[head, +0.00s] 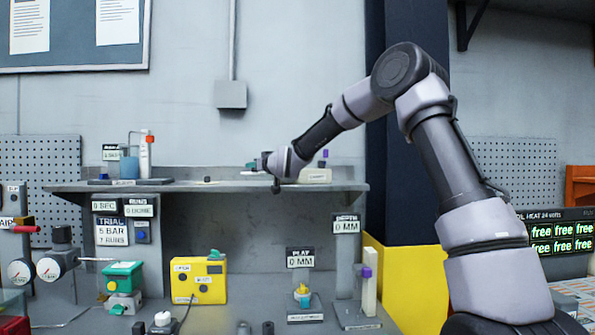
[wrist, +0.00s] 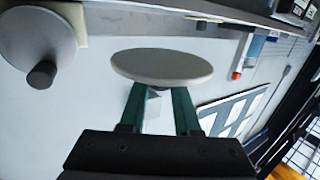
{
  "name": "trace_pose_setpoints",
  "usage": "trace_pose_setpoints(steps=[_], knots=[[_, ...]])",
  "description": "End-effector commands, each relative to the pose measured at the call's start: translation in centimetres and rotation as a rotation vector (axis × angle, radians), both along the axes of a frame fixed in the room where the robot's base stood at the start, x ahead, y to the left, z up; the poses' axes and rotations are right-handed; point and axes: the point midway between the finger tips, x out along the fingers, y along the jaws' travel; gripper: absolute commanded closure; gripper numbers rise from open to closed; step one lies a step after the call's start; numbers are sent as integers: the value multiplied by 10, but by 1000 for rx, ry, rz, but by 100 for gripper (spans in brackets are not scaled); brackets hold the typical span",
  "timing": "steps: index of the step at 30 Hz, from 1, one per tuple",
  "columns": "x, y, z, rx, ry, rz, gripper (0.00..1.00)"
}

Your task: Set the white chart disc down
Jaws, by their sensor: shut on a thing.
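In the wrist view the white chart disc (wrist: 162,66) sits at the tips of my gripper (wrist: 160,95). Its two green fingers are shut on a small part under the disc, mostly hidden by the fingers and the disc. In the head view my gripper (head: 257,164) is above the grey shelf (head: 225,187). The disc (head: 248,173) shows there only as a thin pale edge, apart from the shelf top as far as I can tell.
A small dark piece (head: 207,180) lies on the shelf left of my gripper. A cream block (head: 316,175) stands to its right. A stand with a red-topped tube (head: 147,155) is at the shelf's left. In the wrist view a pale round plate with a dark knob (wrist: 41,74) is at left.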

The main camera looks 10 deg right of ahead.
Motion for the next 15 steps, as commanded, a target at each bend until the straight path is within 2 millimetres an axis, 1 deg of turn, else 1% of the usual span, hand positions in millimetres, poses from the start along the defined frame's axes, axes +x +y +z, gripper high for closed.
trace_pose_setpoints(steps=[1,5,8,9,11,15], knots=[[-2,-12,-9,-4,1,-17,100],[-9,-46,-35,-3,3,-67,100],[-17,-80,-63,-4,5,-119,100],[-21,-98,-77,-5,7,-145,100],[-26,-124,-97,-5,7,-184,100],[-39,-183,-143,-4,7,-272,100]])
